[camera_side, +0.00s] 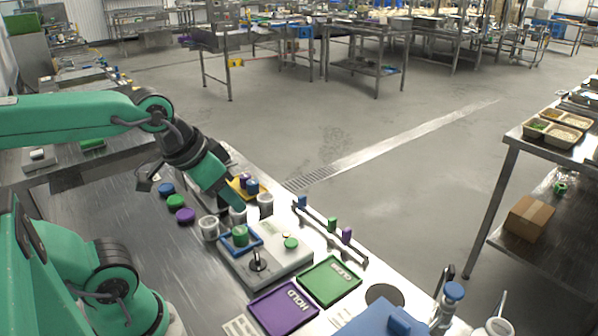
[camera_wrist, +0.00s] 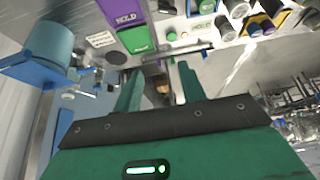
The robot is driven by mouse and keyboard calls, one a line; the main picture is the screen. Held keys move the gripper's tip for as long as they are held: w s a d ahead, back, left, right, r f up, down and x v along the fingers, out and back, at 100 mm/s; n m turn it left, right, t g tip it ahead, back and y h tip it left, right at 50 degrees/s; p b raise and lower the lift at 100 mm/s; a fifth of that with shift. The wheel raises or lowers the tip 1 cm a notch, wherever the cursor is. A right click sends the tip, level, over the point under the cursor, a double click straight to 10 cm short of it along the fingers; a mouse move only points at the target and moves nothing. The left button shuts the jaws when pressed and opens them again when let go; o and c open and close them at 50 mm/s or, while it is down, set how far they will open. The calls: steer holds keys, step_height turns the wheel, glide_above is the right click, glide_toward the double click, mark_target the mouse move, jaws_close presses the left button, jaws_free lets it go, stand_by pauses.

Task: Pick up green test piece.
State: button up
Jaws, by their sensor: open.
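A green cylindrical piece (camera_side: 240,236) stands inside a blue square frame (camera_side: 256,241) on a light grey device. It also shows at the top of the wrist view (camera_wrist: 206,5). A second green piece (camera_side: 332,224) stands on a narrow rail between a blue piece (camera_side: 302,202) and a purple piece (camera_side: 347,235). I cannot tell which one is the test piece. My gripper (camera_side: 234,203) is above and behind the framed piece in the side view, apart from it. In the wrist view its two green fingers (camera_wrist: 160,80) are spread with nothing between them.
A purple HOLD tray (camera_side: 283,309) and a green tray (camera_side: 330,281) lie in front of the device. The device has a black lever (camera_side: 258,262) and a green button (camera_side: 291,243). White cups (camera_side: 209,228) stand close by. Blue, green and purple lids (camera_side: 175,201) lie left.

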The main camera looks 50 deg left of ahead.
steer(key=shift+w+a, duration=0.1)
steer(key=n+g, duration=0.5)
steer(key=n, duration=0.3)
glide_above(239, 230)
steer(key=f, duration=0.8)
steer(key=d+f, duration=0.1)
steer(key=f, duration=0.3)
steer(key=shift+f, duration=0.25)
steer(key=shift+a+f+n+g, duration=0.3)
steer(key=shift+a+f+n, duration=0.2)
steer(key=shift+f, duration=0.1)
steer(key=shift+f, duration=0.1)
steer(key=shift+f, duration=1.2)
